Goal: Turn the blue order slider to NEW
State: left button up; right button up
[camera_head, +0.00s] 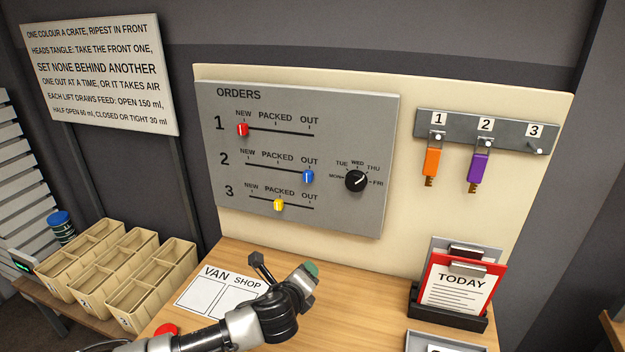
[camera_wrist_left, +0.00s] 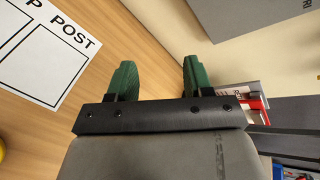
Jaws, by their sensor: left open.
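The blue slider (camera_head: 308,176) sits at the OUT end of row 2 on the grey ORDERS panel (camera_head: 300,105). The row's NEW mark (camera_head: 247,153) is at its left end. My left gripper (camera_head: 311,269) is below the panel, above the wooden tabletop and well apart from the slider. The left wrist view shows its two green fingers (camera_wrist_left: 158,78) apart with nothing between them. The blue slider is not in the left wrist view. My right gripper is not in view.
The red slider (camera_head: 242,130) is at NEW in row 1; the yellow slider (camera_head: 278,205) is at PACKED in row 3. A black dial (camera_head: 356,181) is right of row 2. A clipboard holder (camera_head: 448,309) stands at right. A marked card (camera_head: 205,297) lies on the table.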

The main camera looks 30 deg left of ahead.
pick_arm(q)
jog(key=w+a+r+m+t, duration=0.3)
jog(key=w+a+r+m, duration=0.3)
jog(key=r, duration=0.3)
jog(key=m+t, duration=0.1)
jog(key=m, duration=0.4)
send_near(306, 177)
jog(key=p+x, duration=0.2)
jog(key=x, duration=0.5)
jog(key=shift+w, duration=0.35)
jog(key=shift+w+a, duration=0.1)
jog(key=shift+w, duration=0.6)
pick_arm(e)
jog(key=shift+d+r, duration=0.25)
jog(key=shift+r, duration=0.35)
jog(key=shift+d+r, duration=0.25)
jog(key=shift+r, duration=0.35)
pick_arm(q)
jog(key=shift+f, duration=0.1)
grip_shut()
